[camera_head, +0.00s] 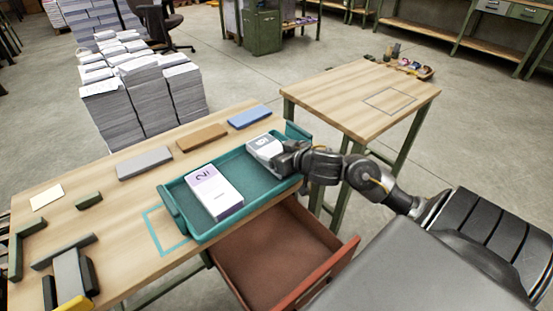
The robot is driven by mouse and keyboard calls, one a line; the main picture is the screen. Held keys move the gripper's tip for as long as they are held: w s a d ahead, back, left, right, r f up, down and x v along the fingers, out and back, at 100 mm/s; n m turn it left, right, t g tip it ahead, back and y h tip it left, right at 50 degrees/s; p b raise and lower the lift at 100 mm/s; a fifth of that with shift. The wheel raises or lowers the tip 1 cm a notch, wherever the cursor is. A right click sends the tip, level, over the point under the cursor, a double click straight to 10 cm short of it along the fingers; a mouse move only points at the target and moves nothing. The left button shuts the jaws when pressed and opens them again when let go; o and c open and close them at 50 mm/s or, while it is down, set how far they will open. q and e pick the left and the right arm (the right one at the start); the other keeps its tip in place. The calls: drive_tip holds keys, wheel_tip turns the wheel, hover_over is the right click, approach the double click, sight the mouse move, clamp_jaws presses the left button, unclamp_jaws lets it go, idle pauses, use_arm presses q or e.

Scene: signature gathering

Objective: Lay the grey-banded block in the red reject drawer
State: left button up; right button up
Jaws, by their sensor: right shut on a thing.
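The grey-banded block (261,145), white with a grey band, is at the far right end of the teal tray (178,213). My right gripper (281,158) reaches in from the right and is shut on this block at its near right side. I cannot tell whether the block rests on the tray floor or is slightly lifted. The red reject drawer (268,262) is pulled open below the table's front edge, and its visible floor is empty. My left gripper is not in view.
A purple-banded block (212,192) lies in the tray. Grey, brown and blue flat bars (202,138) lie behind it on the wooden table (120,230). Dark fixtures (67,262) stand at the left. A second table (350,92) stands to the right, mostly clear.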

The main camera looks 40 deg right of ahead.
drive_tip(key=shift+f, duration=0.45)
drive_tip(key=shift+r, duration=0.1)
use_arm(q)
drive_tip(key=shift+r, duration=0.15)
use_arm(e)
drive_tip(key=shift+f, duration=0.25)
drive_tip(key=o, duration=1.1)
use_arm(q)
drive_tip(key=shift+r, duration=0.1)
use_arm(e)
drive_tip(key=shift+o, duration=0.2)
